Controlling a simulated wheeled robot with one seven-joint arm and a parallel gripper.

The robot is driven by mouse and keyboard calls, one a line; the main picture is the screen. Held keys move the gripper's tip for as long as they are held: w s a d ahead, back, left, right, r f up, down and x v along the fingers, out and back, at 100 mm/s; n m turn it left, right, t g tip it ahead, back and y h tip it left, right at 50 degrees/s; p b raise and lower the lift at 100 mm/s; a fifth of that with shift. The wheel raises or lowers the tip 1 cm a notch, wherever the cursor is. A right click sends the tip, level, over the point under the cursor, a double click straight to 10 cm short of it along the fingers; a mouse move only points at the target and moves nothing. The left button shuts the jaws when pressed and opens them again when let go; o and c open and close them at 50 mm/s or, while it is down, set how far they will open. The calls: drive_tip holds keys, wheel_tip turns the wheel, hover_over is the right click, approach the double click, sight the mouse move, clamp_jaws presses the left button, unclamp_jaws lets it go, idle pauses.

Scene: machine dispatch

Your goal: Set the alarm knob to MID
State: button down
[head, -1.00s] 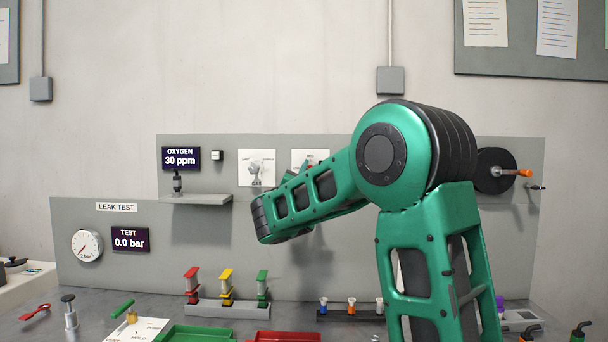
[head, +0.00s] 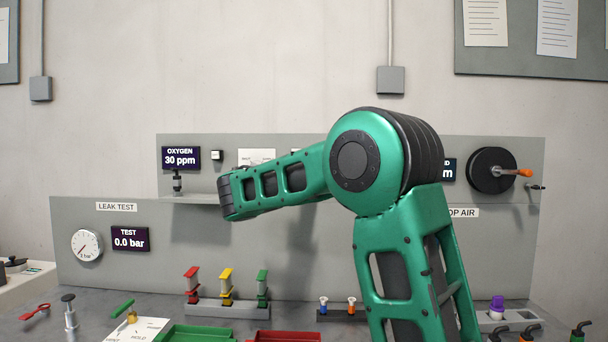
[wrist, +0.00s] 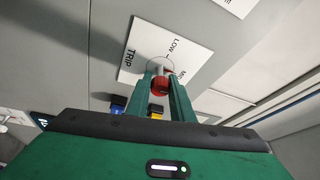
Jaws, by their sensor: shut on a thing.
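In the wrist view the alarm knob (wrist: 160,86) is red and stands on a white plate (wrist: 138,62) marked LOW, MID and TRIP. My gripper (wrist: 161,79) reaches up to the plate, with one green finger on each side of the knob, shut on it. The fingers cover part of the knob, so I cannot tell which mark it points at. In the head view my green arm reaches left across the panel and hides the knob and most of its plate; the gripper is out of sight there.
Another white plate (head: 257,154) is partly hidden behind my arm in the head view. A grey shelf (head: 200,199) and the oxygen display (head: 181,158) are to its left. Below are red, yellow and green valves (head: 227,285). A black wheel (head: 490,170) with an orange handle is at right.

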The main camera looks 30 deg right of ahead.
drive_tip(key=shift+w+a+m, duration=0.2)
drive_tip(key=shift+a+m, duration=0.05)
drive_tip(key=shift+m, duration=0.25)
drive_tip(key=shift+f, duration=0.1)
drive_tip(key=c, duration=1.6)
unclamp_jaws()
drive_tip(key=shift+o, duration=0.2)
drive_tip(key=shift+d, duration=0.15)
drive_tip(key=shift+s, duration=0.15)
drive_tip(key=v, duration=1)
drive_tip(key=shift+a, duration=0.4)
